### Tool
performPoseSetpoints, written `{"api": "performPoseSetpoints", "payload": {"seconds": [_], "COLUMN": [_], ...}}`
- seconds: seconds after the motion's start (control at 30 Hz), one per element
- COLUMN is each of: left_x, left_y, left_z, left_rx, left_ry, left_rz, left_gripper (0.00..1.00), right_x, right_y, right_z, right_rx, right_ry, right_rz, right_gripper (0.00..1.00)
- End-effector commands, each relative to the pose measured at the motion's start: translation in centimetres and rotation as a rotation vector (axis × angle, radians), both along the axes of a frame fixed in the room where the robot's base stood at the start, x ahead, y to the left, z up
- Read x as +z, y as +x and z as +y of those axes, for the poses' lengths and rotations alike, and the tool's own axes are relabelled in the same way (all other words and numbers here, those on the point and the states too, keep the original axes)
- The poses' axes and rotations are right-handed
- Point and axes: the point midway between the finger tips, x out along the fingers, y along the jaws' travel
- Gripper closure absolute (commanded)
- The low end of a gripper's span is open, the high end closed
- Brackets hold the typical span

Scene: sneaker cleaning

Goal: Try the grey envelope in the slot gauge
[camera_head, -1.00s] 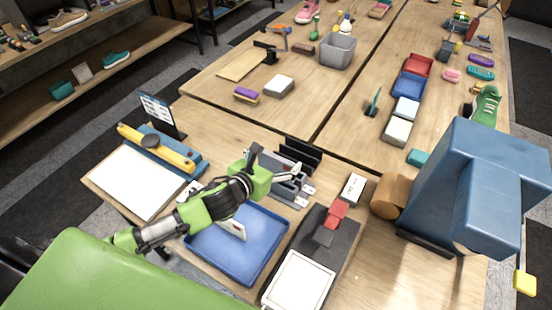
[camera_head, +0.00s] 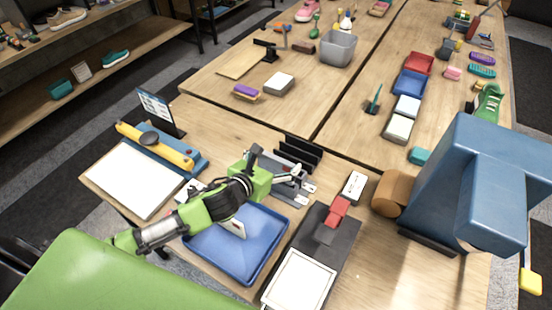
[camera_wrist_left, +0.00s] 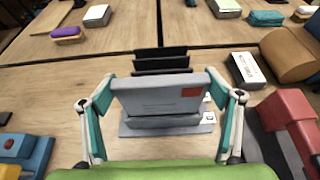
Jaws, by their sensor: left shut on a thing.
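My left gripper (camera_wrist_left: 165,98) is shut on the grey envelope (camera_wrist_left: 155,97), which has a red stamp at its upper right. In the left wrist view the envelope stands broad side to the camera, one finger at each side edge. The slot gauge (camera_wrist_left: 132,128) is a grey metal base directly below and behind it. The envelope hides most of the gauge, so I cannot tell whether its lower edge is in a slot. In the head view the gripper (camera_head: 274,166) is over the gauge (camera_head: 290,189). My right gripper is not in view.
A black rack (camera_head: 297,153) stands just behind the gauge. A blue tray (camera_head: 250,270) lies in front, with a white piece in it. A black device with a red part (camera_head: 338,211) and a big blue machine (camera_head: 460,180) stand to the right. Bare wood lies left of the rack.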

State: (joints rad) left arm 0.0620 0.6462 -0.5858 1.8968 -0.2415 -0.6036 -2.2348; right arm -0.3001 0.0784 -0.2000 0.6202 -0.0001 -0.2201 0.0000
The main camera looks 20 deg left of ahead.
Motion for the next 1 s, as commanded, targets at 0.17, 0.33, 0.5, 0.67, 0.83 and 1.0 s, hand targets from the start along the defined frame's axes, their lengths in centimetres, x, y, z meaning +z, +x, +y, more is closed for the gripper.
{"api": "performPoseSetpoints", "payload": {"seconds": [0.17,0.33,0.5,0.67,0.83,1.0], "left_x": [-0.1,-0.1,-0.2,-0.6,-0.9,-0.9], "left_y": [0.0,0.0,0.0,0.0,0.0,0.0], "left_z": [0.0,0.0,0.0,0.0,0.0,0.0], "left_rx": [0.0,0.0,0.0,0.0,-0.001,-0.001], "left_ry": [0.0,0.0,0.0,0.0,-0.001,-0.001], "left_rz": [-0.001,-0.001,-0.001,-0.001,-0.001,-0.001], "left_gripper": [0.42,0.42,0.42,0.42,0.42,0.42], "right_x": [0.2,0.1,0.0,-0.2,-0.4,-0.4], "right_y": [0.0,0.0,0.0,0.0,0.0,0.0], "right_z": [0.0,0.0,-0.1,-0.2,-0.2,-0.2], "right_rx": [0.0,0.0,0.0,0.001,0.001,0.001], "right_ry": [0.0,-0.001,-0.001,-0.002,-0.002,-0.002], "right_rz": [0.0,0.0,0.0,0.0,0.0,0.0], "right_gripper": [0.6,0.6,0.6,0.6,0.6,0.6]}}
